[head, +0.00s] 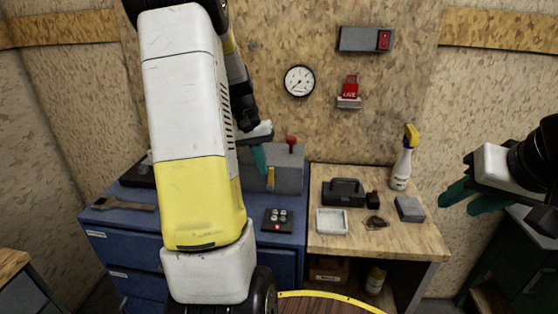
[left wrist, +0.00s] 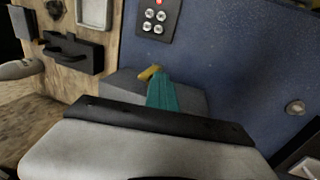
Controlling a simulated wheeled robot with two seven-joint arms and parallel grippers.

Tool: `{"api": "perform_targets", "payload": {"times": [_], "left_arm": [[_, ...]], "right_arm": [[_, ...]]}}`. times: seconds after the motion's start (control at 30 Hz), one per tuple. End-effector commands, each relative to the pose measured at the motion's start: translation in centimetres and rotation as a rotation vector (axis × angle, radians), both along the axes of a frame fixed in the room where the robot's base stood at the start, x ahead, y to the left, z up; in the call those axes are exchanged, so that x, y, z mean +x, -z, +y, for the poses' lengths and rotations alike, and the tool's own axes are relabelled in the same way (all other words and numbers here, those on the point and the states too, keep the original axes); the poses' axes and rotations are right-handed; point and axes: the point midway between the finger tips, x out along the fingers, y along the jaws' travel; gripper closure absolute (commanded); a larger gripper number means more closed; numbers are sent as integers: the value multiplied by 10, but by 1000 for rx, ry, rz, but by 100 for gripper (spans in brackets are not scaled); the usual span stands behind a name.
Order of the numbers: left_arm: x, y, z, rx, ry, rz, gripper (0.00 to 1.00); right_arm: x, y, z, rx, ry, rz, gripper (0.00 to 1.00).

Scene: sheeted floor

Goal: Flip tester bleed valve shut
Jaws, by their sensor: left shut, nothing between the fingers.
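The tester is a grey box (head: 287,178) on the blue cabinet, with a red knob (head: 291,143) on top. Its yellow lever (head: 270,178), which looks like the bleed valve, stands upright on the front in the head view. In the left wrist view the yellow lever (left wrist: 149,73) shows just beside my fingertips, against the grey box (left wrist: 125,83). My left gripper (head: 258,157) is shut and empty, its teal fingers (left wrist: 165,92) close to the lever; contact cannot be told. My right gripper (head: 468,203) hangs open and empty at the far right, away from the tester.
A button box (head: 277,220) sits on the blue cabinet (head: 128,220) before the tester. The wooden bench (head: 405,238) holds a black case (head: 343,192), a white tray (head: 331,222) and a spray bottle (head: 402,165). A gauge (head: 299,81) hangs on the wall.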

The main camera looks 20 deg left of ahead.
Motion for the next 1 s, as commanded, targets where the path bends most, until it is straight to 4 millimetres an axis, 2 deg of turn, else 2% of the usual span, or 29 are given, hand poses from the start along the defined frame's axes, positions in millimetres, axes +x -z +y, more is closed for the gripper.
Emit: {"api": "perform_targets", "payload": {"times": [0.27, 0.57, 1.0], "left_arm": [[4, -3, -17, 156, 12, 35, 100], [9, -2, -39, 432, 14, 102, 100], [16, 12, -68, 842, 10, 202, 100]], "right_arm": [[0, 0, 0, 0, 0, 0, 64], [0, 0, 0, 0, 0, 0, 64], [0, 0, 0, 0, 0, 0, 64]]}}
